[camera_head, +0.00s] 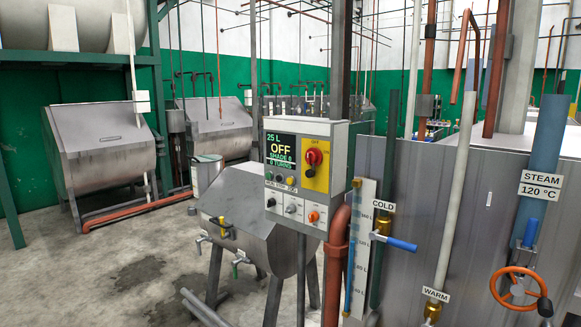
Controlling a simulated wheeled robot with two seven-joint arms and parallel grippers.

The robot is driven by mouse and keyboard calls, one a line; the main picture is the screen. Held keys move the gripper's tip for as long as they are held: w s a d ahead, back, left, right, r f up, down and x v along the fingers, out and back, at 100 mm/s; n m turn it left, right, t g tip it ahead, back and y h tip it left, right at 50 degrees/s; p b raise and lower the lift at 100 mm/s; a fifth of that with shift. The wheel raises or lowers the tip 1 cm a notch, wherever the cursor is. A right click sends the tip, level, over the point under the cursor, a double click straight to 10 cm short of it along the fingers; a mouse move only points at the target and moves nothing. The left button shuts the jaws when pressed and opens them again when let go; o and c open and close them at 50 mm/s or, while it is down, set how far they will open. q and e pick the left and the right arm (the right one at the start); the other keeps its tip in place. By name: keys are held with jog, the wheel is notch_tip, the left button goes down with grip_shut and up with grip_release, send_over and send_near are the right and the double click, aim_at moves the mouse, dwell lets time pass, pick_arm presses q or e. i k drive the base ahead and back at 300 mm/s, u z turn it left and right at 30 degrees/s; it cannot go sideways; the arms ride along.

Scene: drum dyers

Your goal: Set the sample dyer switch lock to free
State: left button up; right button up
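A grey control box (338,150) stands at the small steel drum dyer (250,210) in the middle. Its dark display (281,158) reads 25 L, OFF, SHADE 0, 0 TURNS. To the right of the display, a red rotary switch (314,157) sits on a yellow plate (316,182). Below are a black knob (271,202), a silver one (291,208) and an orange one (313,216). Their small labels are too blurred to read, so I cannot tell which part is the lock or how it is set. Neither gripper is in view.
A red-brown pipe (336,265) and a level scale (360,245) stand right of the box. A blue-handled COLD valve (401,243), a WARM valve (432,308) and an orange STEAM handwheel (518,289) are further right. Open concrete floor (120,270) lies at left.

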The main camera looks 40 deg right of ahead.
aim_at(310, 173)
jog(key=z, duration=0.6)
jog(key=i, duration=1.55)
jog(key=z, duration=1.2)
